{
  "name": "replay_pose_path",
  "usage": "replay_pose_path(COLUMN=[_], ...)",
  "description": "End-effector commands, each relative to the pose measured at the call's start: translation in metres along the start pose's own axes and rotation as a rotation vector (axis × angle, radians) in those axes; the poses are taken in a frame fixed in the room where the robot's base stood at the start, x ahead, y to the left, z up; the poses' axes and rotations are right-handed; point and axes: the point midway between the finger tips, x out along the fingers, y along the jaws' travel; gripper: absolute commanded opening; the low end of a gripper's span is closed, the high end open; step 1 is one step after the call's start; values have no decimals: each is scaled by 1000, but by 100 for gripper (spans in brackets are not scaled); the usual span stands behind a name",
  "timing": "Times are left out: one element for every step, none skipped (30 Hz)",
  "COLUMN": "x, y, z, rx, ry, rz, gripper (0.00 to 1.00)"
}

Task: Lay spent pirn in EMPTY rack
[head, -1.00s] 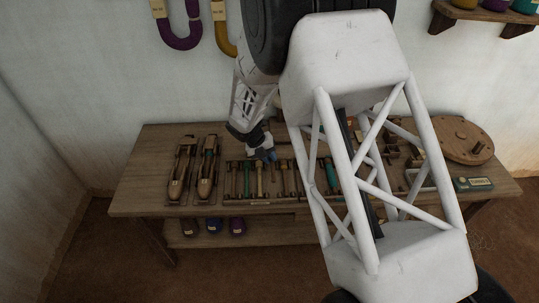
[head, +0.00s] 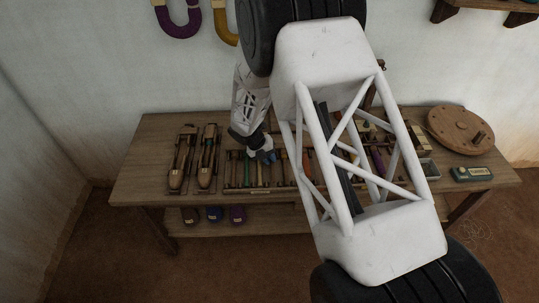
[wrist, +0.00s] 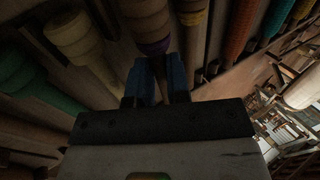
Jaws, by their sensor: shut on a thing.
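My gripper (head: 264,157) is over the left part of the racks of pirns on the bench. In the wrist view its two blue fingers (wrist: 159,80) are shut on a pirn (wrist: 149,24), pale wood with a narrow purple band at its end near the fingertips. The held pirn is hard to make out in the head view. A wooden rack (head: 245,190) under the gripper holds several pirns side by side, some green or yellow. I cannot read its label, so I cannot tell which rack is marked EMPTY. My arm hides part of the racks.
Two wooden shuttles (head: 178,166) lie left of the rack. A round wooden disc (head: 460,129) and a small green box (head: 472,174) are at the right. Dark bundles (head: 214,214) sit on the lower shelf. Other pirns (wrist: 79,37) lie close beside the fingers.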

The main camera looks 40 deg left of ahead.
Motion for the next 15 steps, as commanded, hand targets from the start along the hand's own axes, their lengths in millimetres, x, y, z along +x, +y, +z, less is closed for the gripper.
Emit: replay_pose_path(x=[2, 3, 5, 6, 6, 7, 8, 8, 8, 8, 8, 9, 9, 9, 9], y=[1, 2, 2, 3, 3, 4, 4, 4, 4, 4, 5, 5, 5, 5, 5], z=[0, 0, 0, 0, 0, 0, 0, 0, 0, 0, 0, 0, 0, 0, 0], rx=[0, -1, -1, -1, -1, -1, -1, -1, -1, 0, 0, 0, 0, 0, 0], ry=[0, 0, 0, 0, 0, 0, 0, 0, 0, 0, 0, 0, 0, 0, 0], rz=[0, 0, 0, 0, 0, -1, -1, 0, -1, 0, 0, 0, 0, 0, 0], gripper=[0, 0, 0, 0, 0, 0, 0, 0, 0, 0, 0, 0, 0, 0, 0])
